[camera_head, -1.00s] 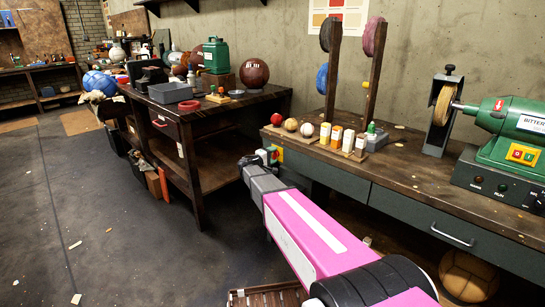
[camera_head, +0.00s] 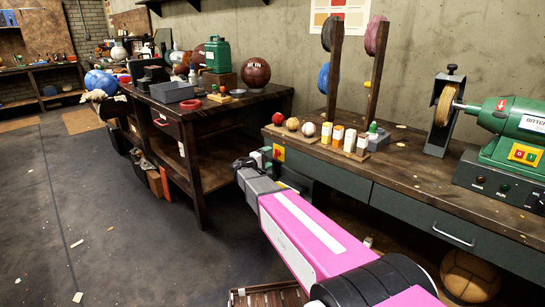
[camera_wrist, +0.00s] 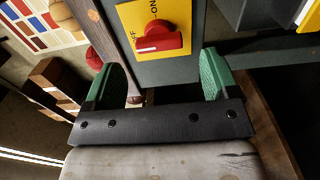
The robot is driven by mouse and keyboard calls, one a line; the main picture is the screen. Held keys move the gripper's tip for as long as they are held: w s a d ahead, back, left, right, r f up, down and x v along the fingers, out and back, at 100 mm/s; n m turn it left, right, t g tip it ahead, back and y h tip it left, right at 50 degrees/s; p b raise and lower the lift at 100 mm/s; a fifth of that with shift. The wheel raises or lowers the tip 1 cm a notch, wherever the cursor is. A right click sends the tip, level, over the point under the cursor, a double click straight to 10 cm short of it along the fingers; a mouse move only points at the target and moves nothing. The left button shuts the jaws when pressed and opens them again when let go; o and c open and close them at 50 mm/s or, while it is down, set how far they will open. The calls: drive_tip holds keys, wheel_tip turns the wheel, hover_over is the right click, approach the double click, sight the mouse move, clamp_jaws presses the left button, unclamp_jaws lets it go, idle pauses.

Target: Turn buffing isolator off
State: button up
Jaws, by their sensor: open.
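The isolator is a yellow plate (camera_wrist: 185,12) with a red rotary handle (camera_wrist: 160,40) on the grey-green bench front. Its handle lies roughly level in the wrist view, and its white mark is at the left end, beside the word OFF. The word ON is at the top. The isolator also shows in the head view (camera_head: 279,153), just right of my gripper (camera_head: 262,158). My gripper's green fingers (camera_wrist: 160,82) are open in the wrist view, on either side below the handle. They are apart from it, with nothing between them at the handle.
The bench (camera_head: 410,180) carries a row of balls and small bottles above the isolator. A green buffing machine (camera_head: 515,130) stands at the right. A second table (camera_head: 215,110) is behind my gripper at left. The floor (camera_head: 110,210) at left is mostly clear.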

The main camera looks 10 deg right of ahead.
drive_tip(key=v, duration=0.6)
drive_tip(key=shift+s+a, duration=0.2)
drive_tip(key=s+d+f+m+g+y, duration=0.25)
drive_tip(key=s+d+f+g, duration=0.2)
drive_tip(key=s, duration=0.25)
drive_tip(key=s+d+f+m+g+y, duration=0.1)
drive_tip(key=s+d+f+g+y, duration=0.2)
drive_tip(key=s+d+f, duration=0.4)
drive_tip(key=s+a+f+m+g+y, duration=0.1)
drive_tip(key=s+y, duration=0.3)
drive_tip(key=s, duration=0.4)
drive_tip(key=s+a+m+g+y, duration=0.2)
drive_tip(key=s+y, duration=0.3)
drive_tip(key=s, duration=0.4)
drive_tip(key=shift+s+f+m, duration=0.25)
drive_tip(key=shift+f+m, duration=0.15)
drive_tip(key=shift+m, duration=0.05)
